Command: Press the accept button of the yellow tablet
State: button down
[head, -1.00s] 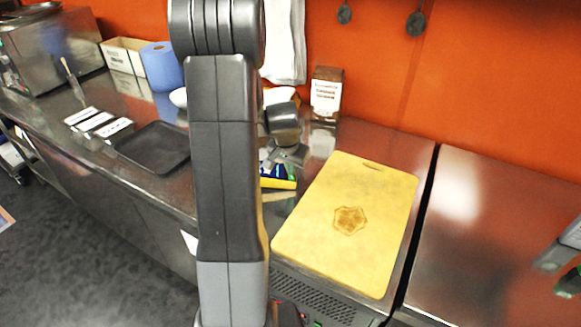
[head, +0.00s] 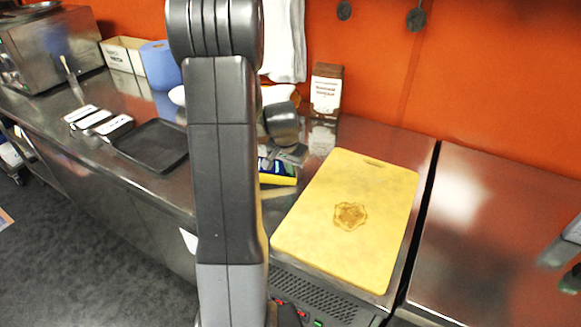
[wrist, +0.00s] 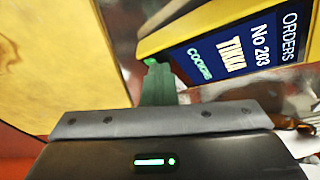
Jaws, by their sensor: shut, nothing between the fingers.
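The yellow tablet (wrist: 190,32) is at the upper right of the wrist view, its frame tilted. Its dark blue screen (wrist: 235,55) reads "ORDERS", "No 203" and "TIKKA", with green lettering that looks like "COOKING". No separate accept button can be made out. My gripper (wrist: 152,64) is shut and empty, its green tip beside the tablet's lower left edge. I cannot tell whether it touches. In the head view the tablet (head: 278,181) shows partly behind my arm, with my gripper (head: 291,153) just above it.
A yellow cutting board (head: 320,250) with a brown mark lies right of the tablet. A brown packet (head: 326,92) stands behind. An orange wall (head: 480,70) closes the back.

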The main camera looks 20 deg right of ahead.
jog(key=shift+s+a+f, duration=0.2)
jog(key=shift+s+f, duration=0.15)
jog(key=shift+f, duration=0.25)
jog(key=r+p, duration=0.1)
jog(key=r, duration=0.2)
jog(key=r+p, duration=0.1)
jog(key=shift+w+d+r+p, duration=0.2)
jog(key=shift+w+d+p, duration=0.1)
jog(key=shift+w+d, duration=0.05)
jog(key=b+v, duration=0.1)
jog(key=v, duration=0.9)
jog(key=shift+d+r, duration=0.15)
jog(key=shift+r, duration=0.25)
jog(key=shift+f, duration=0.15)
jog(key=p, duration=0.1)
send_over(291, 177)
jog(key=x, duration=0.5)
jog(key=s+a+x, duration=0.1)
jog(key=x, duration=0.2)
jog(key=shift+f, duration=0.5)
jog(key=shift+w+d+b, duration=0.1)
jog(key=shift+d+b, duration=0.15)
jog(key=shift+b, duration=0.4)
jog(key=shift+v, duration=2.15)
